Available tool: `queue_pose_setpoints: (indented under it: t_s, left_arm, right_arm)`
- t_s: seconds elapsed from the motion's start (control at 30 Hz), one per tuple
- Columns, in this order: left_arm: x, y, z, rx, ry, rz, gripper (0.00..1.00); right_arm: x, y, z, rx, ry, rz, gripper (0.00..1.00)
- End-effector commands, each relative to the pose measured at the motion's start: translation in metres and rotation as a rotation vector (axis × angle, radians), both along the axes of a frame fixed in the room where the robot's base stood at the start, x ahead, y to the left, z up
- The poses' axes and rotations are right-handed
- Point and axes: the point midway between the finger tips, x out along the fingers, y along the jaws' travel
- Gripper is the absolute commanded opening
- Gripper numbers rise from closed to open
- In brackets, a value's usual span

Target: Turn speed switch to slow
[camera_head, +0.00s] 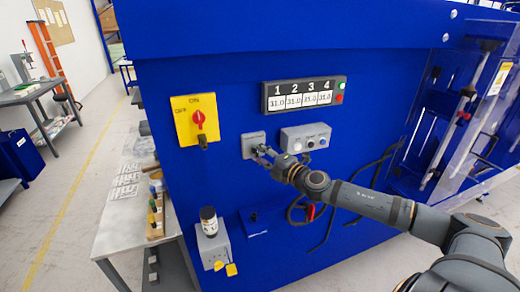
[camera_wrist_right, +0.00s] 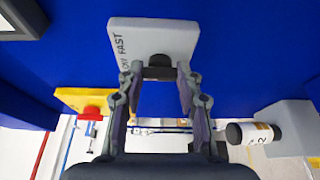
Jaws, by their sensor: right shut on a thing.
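The speed switch is a grey box (camera_head: 250,140) on the blue machine panel, left of a second grey box with buttons. In the right wrist view its grey plate (camera_wrist_right: 160,38) carries the word FAST and a partly hidden word beside it. A dark knob (camera_wrist_right: 160,61) sticks out from its face. My right gripper (camera_head: 264,152) reaches the switch from the lower right. In the wrist view the fingertips of my right gripper (camera_wrist_right: 159,74) are on both sides of the knob, shut on it. The knob's exact pointing direction cannot be told. My left gripper is not in view.
A yellow box with a red rotary switch (camera_head: 197,118) is at the upper left. A numbered display (camera_head: 303,94) sits above, and a grey button box (camera_head: 306,137) is close on the right. Cables hang at right.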

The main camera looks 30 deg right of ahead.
Motion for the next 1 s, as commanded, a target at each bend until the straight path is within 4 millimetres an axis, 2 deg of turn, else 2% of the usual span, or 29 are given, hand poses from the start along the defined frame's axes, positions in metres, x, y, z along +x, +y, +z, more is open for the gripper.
queue_pose_setpoints:
  t_s: [0.5,1.0]
  left_arm:
    - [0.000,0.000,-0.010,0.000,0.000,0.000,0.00]
    - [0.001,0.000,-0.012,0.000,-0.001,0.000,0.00]
  right_arm:
    - [0.000,0.001,0.001,-0.475,0.111,0.003,0.04]
    - [0.000,0.002,0.003,-0.716,0.169,0.000,0.04]
